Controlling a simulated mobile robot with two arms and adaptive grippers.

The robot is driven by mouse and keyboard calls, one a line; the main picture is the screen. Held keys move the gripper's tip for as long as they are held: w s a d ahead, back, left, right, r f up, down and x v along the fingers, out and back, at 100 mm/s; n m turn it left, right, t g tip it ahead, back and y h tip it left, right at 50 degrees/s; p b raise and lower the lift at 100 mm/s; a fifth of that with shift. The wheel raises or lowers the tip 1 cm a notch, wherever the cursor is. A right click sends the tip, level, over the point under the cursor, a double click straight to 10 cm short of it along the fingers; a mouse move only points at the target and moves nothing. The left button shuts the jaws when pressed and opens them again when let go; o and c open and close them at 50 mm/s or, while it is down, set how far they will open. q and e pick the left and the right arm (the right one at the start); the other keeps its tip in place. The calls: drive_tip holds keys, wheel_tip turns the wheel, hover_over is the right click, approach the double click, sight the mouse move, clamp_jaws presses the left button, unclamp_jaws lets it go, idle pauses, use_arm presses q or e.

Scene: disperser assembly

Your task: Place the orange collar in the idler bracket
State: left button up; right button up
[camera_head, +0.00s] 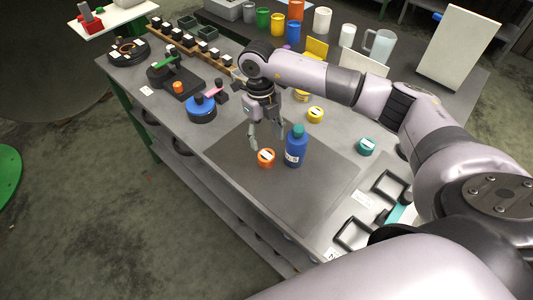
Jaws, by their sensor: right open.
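An orange ring-like piece with a white label (266,158), which looks like the orange collar, lies on the dark mat (318,190). My right gripper (266,142) points down just above and behind it. Its fingers are apart, and I see nothing held between them. A smaller orange piece (179,88) sits at a black fixture with a green arm (165,72) at the left. Two black open frames (389,187) (353,234) lie at the right front; I cannot tell which part is the idler bracket. My left gripper is not in view.
A blue bottle (296,148) stands close to the right of the gripper. A blue-topped round part (202,108) is to the left. Yellow (315,115) and teal (367,147) pieces lie farther right. Cups and a pitcher (379,46) stand at the back. The front of the mat is clear.

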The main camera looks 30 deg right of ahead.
sight(266, 155)
wheel_tip(266, 155, down, 3)
drive_tip(key=shift+p, duration=0.5)
wheel_tip(266, 155, down, 4)
drive_tip(key=shift+d+r+p, duration=0.1)
drive_tip(key=shift+p, duration=0.8)
drive_tip(key=shift+f, duration=0.45)
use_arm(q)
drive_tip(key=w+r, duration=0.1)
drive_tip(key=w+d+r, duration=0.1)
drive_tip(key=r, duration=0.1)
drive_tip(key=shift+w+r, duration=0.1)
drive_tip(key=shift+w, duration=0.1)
use_arm(e)
drive_tip(key=shift+c, duration=1.4)
drive_tip(key=c, duration=0.9)
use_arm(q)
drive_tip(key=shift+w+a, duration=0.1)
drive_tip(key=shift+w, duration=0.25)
use_arm(e)
clamp_jaws()
drive_tip(key=shift+r, duration=0.1)
